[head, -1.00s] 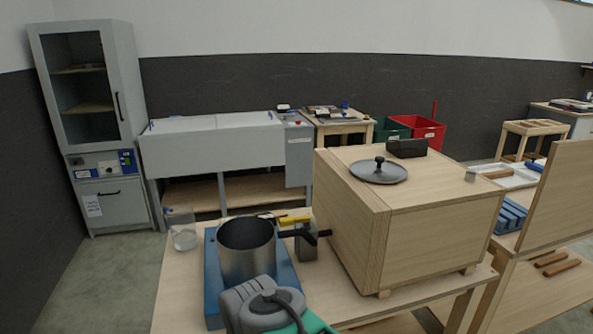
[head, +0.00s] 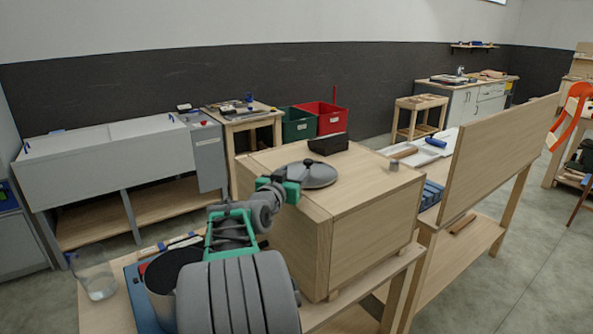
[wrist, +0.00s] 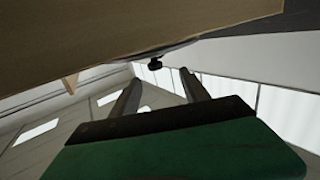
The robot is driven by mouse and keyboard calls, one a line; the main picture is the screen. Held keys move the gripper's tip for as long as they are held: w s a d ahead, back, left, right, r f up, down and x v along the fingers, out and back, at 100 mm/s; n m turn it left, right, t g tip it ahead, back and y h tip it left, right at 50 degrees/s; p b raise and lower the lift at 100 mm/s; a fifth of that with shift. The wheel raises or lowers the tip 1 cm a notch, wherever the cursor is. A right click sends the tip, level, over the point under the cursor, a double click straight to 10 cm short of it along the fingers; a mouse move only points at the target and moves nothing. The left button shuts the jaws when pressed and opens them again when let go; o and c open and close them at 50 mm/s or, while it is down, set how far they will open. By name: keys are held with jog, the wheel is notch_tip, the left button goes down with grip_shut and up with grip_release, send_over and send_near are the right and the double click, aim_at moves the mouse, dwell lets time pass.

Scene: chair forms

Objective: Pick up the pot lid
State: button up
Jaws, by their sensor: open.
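The pot lid (head: 318,177) is a dark grey disc with a knob. It lies flat on top of the wooden box (head: 345,205). My gripper (head: 299,170) is at the lid's left side in the head view, overlapping its left edge and hiding part of it. In the wrist view, its two grey fingers (wrist: 160,78) are apart and empty. The lid's dark knob (wrist: 155,64) shows just beyond the fingertips, roughly between them. Whether a finger touches the lid cannot be told.
A black block (head: 328,143) sits behind the lid on the box, and a small grey cylinder (head: 394,165) at its right. A metal pot (head: 165,275), partly hidden by my arm, and a glass jar (head: 95,274) stand on the front table. A tall wooden panel (head: 495,155) rises at the right.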

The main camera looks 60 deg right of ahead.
aim_at(306, 162)
jog(key=d+p, duration=0.1)
jog(key=d, duration=0.2)
jog(key=d+p, duration=0.2)
jog(key=d, duration=0.2)
jog(key=shift+s+r, duration=0.15)
jog(key=shift+d, duration=0.35)
jog(key=shift+a, duration=0.1)
jog(key=shift+c, duration=0.5)
jog(key=shift+w, duration=0.2)
grip_shut()
